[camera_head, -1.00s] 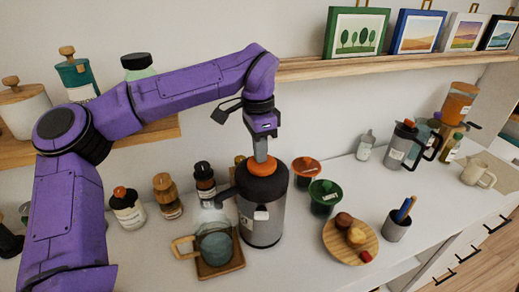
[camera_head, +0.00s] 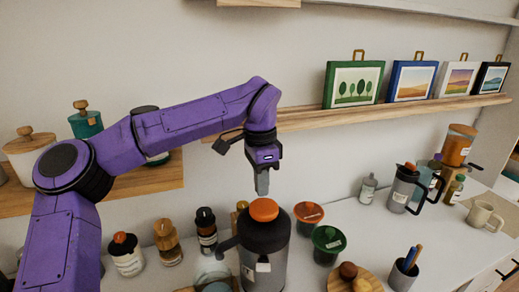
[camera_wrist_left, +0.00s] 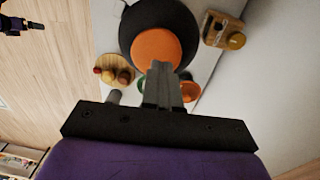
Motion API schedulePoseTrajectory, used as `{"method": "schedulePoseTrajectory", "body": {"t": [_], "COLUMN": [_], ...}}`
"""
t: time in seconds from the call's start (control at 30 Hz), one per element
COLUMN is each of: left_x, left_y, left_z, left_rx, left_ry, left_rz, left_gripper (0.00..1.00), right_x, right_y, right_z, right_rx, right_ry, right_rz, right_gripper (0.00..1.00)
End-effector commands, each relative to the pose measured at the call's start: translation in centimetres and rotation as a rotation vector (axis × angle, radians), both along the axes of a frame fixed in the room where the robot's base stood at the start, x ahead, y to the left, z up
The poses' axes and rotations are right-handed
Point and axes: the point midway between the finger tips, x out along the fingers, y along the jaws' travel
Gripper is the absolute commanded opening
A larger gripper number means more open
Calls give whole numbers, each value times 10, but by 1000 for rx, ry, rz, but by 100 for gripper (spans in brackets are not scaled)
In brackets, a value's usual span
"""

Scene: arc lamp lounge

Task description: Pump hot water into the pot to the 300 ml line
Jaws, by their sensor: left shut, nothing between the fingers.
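The pump flask (camera_head: 266,262) is a grey cylinder with a black top and an orange pump button (camera_head: 264,209). My left gripper (camera_head: 262,190) is shut and empty, pointing down just above the button, with a small gap between them. In the left wrist view the shut fingers (camera_wrist_left: 162,85) overlap the edge of the orange button (camera_wrist_left: 156,48). A glass pot (camera_head: 214,286) is cut off by the bottom edge of the head view, left of the flask and below its spout. Its water level and 300 ml line cannot be made out. My right gripper is not in view.
A wooden plate (camera_head: 374,284) and pen cup (camera_head: 402,274) are farther right. A shelf (camera_head: 400,108) runs above.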

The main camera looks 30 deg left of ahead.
Motion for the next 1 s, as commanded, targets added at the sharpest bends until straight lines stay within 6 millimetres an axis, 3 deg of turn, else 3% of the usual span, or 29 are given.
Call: {"method": "schedulePoseTrajectory", "body": {"t": [0.03, 0.2, 0.4, 1.0], "left_x": [1, 2, 3, 3], "left_y": [0, 2, 4, 4], "left_z": [11, 54, 85, 92], "left_rx": [0, 0, -2, -3], "left_ry": [-9, -10, -9, -9], "left_rz": [3, 4, 2, 1], "left_gripper": [0, 0, 0, 0], "right_x": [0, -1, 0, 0], "right_y": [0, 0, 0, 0], "right_z": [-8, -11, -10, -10], "right_rx": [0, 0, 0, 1], "right_ry": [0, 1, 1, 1], "right_rz": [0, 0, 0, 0], "right_gripper": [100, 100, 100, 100]}}
